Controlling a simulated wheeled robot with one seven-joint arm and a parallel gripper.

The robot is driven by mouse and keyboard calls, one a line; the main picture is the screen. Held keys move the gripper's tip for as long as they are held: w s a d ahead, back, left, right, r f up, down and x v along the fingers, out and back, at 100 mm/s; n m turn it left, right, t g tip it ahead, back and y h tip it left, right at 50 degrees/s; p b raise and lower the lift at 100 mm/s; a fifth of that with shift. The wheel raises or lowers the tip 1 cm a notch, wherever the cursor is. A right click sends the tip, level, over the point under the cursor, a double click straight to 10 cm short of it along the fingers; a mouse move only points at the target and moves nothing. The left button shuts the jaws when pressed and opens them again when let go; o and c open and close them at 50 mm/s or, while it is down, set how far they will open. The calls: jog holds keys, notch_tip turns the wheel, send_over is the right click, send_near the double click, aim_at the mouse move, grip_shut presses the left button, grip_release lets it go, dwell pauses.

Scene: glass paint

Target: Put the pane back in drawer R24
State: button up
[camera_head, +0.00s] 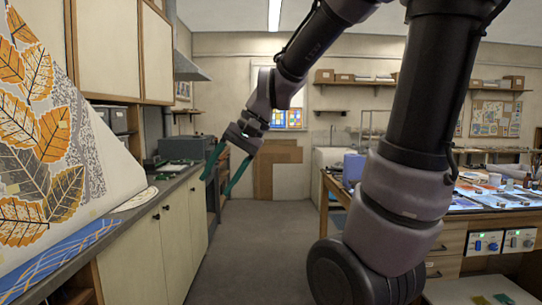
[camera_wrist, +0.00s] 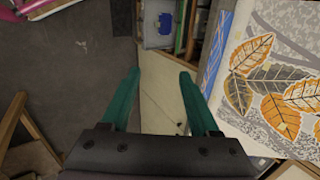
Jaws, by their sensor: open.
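My gripper (camera_head: 216,187) is open and empty, above the aisle beside the left counter. Its two green fingers also show in the wrist view (camera_wrist: 159,77), with nothing between them. A large white panel with orange and grey leaves (camera_head: 35,140) leans at the left; it also shows in the wrist view (camera_wrist: 275,85). I cannot tell whether it is the task's pane. Small coloured pieces lie on the right workbench (camera_head: 470,204), too small to tell apart. Drawer fronts (camera_head: 450,243) show below that bench, partly behind my arm. I cannot read an R24 label.
The left counter (camera_head: 165,186) has cream cupboard doors (camera_head: 150,245) below it. The grey floor (camera_head: 265,240) between counter and bench is clear. In the wrist view a blue-and-white container (camera_wrist: 158,28) stands in an open shelf space. Brown boards (camera_head: 277,165) lean at the back.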

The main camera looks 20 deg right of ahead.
jog(key=s+d+r+t+h, duration=0.2)
jog(key=d, duration=0.3)
jog(key=s+d+r+t+h, duration=0.2)
jog(key=d+r, duration=0.1)
jog(key=d, duration=0.2)
jog(key=shift+s+n+t, duration=0.4)
jog(key=shift+d, duration=0.1)
dwell(0.4)
